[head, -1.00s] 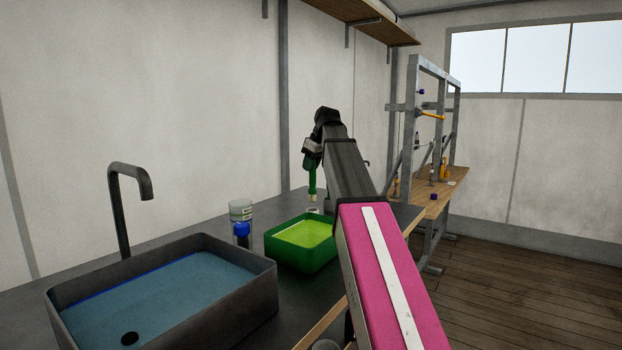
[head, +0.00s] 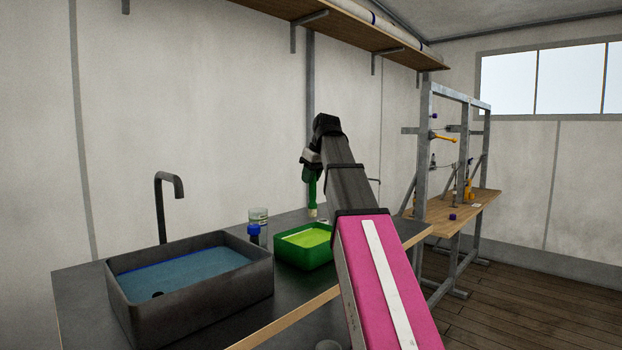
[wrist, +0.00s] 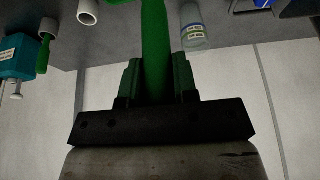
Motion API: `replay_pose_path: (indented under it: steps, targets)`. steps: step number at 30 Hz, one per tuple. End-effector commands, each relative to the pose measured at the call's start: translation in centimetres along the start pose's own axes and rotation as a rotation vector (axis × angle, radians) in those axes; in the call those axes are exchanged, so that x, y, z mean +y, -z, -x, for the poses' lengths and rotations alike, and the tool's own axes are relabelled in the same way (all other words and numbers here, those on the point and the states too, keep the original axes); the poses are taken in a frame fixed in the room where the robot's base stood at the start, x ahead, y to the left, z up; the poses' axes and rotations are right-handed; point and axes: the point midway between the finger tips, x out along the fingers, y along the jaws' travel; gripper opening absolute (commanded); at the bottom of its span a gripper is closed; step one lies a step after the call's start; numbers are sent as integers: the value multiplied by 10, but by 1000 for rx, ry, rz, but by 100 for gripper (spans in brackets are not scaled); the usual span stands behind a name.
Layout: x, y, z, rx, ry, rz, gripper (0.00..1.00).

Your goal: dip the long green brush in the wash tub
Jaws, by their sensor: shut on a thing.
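My gripper (head: 311,160) is shut on the long green brush (head: 312,194), which hangs upright with its pale tip down. In the head view the tip shows just above the back right rim of a green tub (head: 290,264) holding lime-green liquid. I cannot tell whether the tip is over the tub or behind it. In the wrist view my gripper (wrist: 158,72) has the green handle (wrist: 156,40) between its jaws. The brush's lower end is out of that view.
A dark sink (head: 205,310) with blue water and a tap (head: 161,205) stands left of the tub. A clear jar (head: 259,215) and a blue-capped bottle (head: 253,234) stand between them. A wooden bench (head: 470,212) with a metal frame stands at the right.

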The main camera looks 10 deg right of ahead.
Motion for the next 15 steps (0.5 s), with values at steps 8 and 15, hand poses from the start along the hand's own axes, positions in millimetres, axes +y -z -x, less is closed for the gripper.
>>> replay_pose_path:
  steps: [8, 15]
  targets:
    - [-1, -8, -18, 0, 0, -1, 4]
    - [-1, -18, -40, 0, 0, -1, 4]
